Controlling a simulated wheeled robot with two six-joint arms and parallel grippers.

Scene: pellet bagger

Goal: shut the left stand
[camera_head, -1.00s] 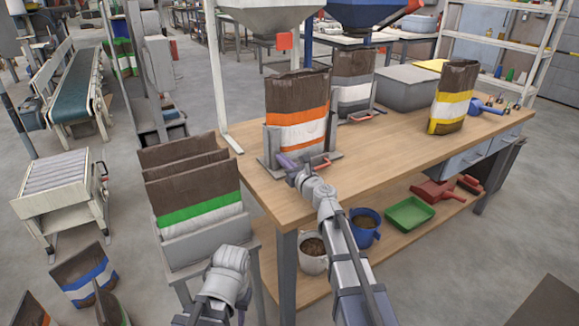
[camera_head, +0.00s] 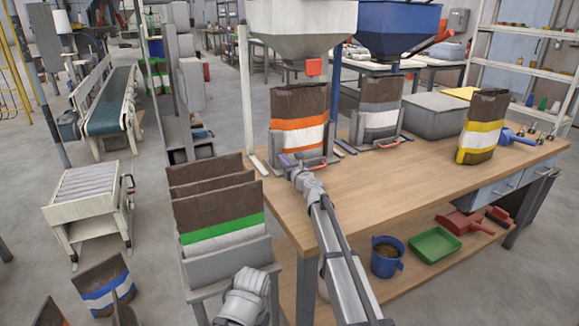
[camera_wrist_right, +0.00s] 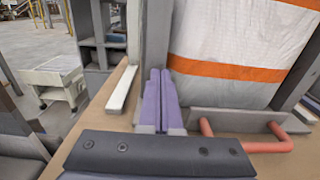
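The left stand (camera_head: 277,143) is a grey holder on the bench, with a red handle (camera_head: 313,164) low at its front. It holds an upright brown bag (camera_head: 300,105) with orange and white bands. My right gripper (camera_head: 286,161) is at the stand's front left corner. In the right wrist view its purple fingers (camera_wrist_right: 160,85) lie side by side, shut with nothing seen between them. They point at the stand's grey upright (camera_wrist_right: 156,35); I cannot tell whether they touch it. The red handle (camera_wrist_right: 265,143) is to their right, apart from them. My left gripper is out of view.
A white hopper (camera_head: 300,25) hangs above the left stand. A second stand with a grey-banded bag (camera_head: 380,105) is to the right. A yellow-banded bag (camera_head: 483,128) stands farther right. A bin of bags (camera_head: 228,262) is left of the bench (camera_head: 400,185). The bench front is clear.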

